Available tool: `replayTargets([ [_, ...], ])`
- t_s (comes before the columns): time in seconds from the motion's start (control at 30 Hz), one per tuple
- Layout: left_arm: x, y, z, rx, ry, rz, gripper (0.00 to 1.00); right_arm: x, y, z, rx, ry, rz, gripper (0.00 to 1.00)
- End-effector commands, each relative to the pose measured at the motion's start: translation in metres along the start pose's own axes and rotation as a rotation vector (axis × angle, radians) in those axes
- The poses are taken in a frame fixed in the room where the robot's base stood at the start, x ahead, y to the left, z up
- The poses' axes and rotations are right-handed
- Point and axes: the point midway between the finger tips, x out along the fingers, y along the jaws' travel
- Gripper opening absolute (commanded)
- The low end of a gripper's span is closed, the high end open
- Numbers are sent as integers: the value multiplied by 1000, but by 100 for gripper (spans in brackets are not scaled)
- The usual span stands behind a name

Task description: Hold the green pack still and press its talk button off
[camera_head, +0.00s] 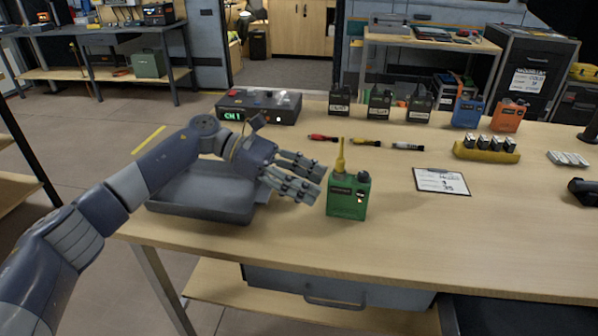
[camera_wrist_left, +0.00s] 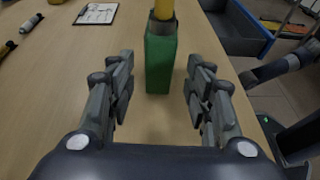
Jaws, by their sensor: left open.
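The green pack (camera_head: 347,197) stands upright on the wooden table, with a yellow antenna-like piece on top and a small light patch on its front. My left gripper (camera_head: 305,183) is just left of the pack, its fingers pointing at it. In the left wrist view the green pack (camera_wrist_left: 160,62) stands beyond and between the open fingers (camera_wrist_left: 159,95), apart from both. The talk button cannot be clearly told from the other marks on the pack. My right gripper is not in view.
A grey tray (camera_head: 205,207) lies under my left forearm. A clipboard (camera_head: 441,181) lies right of the pack. Several dark packs, a blue pack (camera_head: 467,112) and an orange pack (camera_head: 508,116) stand at the back. A console (camera_head: 259,107) shows CH1. The table in front of the pack is clear.

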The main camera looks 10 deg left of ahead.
Motion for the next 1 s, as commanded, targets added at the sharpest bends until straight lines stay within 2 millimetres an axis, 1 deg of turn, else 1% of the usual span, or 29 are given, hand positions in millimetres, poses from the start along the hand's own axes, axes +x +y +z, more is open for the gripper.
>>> replayTargets([
  [0.1, 14, -1, 2, 0, 0, -2, 48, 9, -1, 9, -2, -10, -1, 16],
  [0.3, 34, 0, 2, -1, 0, -1, 48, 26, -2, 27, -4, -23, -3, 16],
  [0.33, 37, 0, 0, -1, 0, -1, 48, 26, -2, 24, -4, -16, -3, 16],
  [0.5, 51, 0, -2, 0, -1, 0, 48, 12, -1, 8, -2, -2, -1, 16],
  [0.7, 65, 0, -1, 1, -1, -1, 48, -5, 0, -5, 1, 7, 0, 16],
  [0.83, 70, 0, -1, -1, -1, 1, 48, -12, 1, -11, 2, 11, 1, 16],
  [1.0, 73, 0, 0, -1, -1, 2, 48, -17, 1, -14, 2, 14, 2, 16],
])
